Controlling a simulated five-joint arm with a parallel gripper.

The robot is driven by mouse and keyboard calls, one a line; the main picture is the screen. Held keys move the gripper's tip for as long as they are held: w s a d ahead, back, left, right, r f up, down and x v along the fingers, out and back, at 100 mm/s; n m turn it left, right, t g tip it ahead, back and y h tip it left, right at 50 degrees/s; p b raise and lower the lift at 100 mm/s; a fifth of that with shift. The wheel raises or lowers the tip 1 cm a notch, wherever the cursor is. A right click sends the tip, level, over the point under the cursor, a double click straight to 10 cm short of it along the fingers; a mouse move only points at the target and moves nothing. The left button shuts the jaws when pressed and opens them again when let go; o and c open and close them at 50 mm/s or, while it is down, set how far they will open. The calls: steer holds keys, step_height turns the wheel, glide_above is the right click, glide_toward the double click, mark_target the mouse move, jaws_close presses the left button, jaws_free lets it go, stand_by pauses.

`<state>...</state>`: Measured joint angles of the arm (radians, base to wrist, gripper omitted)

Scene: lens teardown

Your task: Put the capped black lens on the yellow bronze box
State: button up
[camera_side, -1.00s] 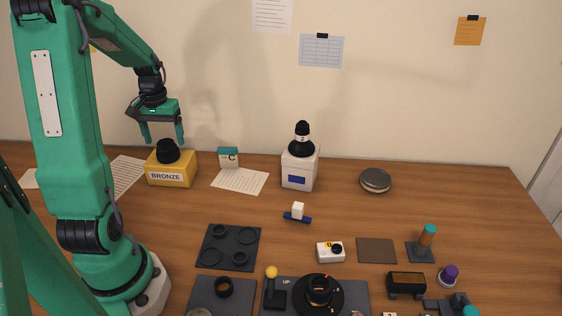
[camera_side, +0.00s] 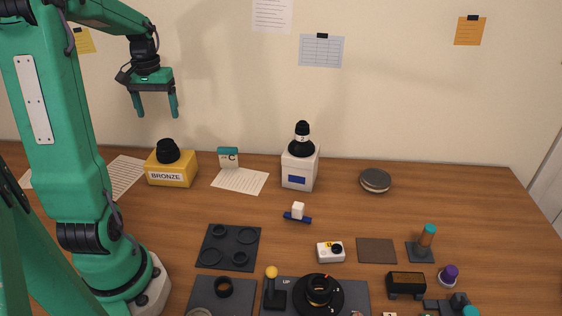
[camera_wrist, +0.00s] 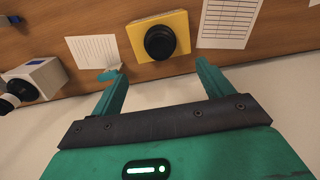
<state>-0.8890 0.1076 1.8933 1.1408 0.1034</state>
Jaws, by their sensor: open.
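The capped black lens (camera_side: 168,151) sits on top of the yellow bronze box (camera_side: 171,172) at the back left of the table. In the wrist view the lens (camera_wrist: 160,42) is seen from above, on the top of the yellow box (camera_wrist: 139,31). My gripper (camera_side: 158,112) is open and empty, above the lens and clear of it. In the wrist view nothing is between the fingers of my gripper (camera_wrist: 160,82).
A white box (camera_side: 300,170) with a black lens marked 2 (camera_side: 302,139) on it stands to the right. A small C card (camera_side: 228,157) and paper sheets (camera_side: 240,180) flank the yellow box. Trays and small parts crowd the table's front.

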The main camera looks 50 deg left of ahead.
steer(key=w+d+r+m+t+y, duration=0.1)
steer(key=d+r+m, duration=0.1)
steer(key=d, duration=0.6)
steer(key=w+d+r+m+t, duration=0.2)
steer(key=d, duration=0.7)
steer(key=s+d+m+t+h, duration=0.1)
steer(key=s+d+m, duration=0.4)
steer(key=d, duration=0.8)
steer(key=shift+t, duration=0.8)
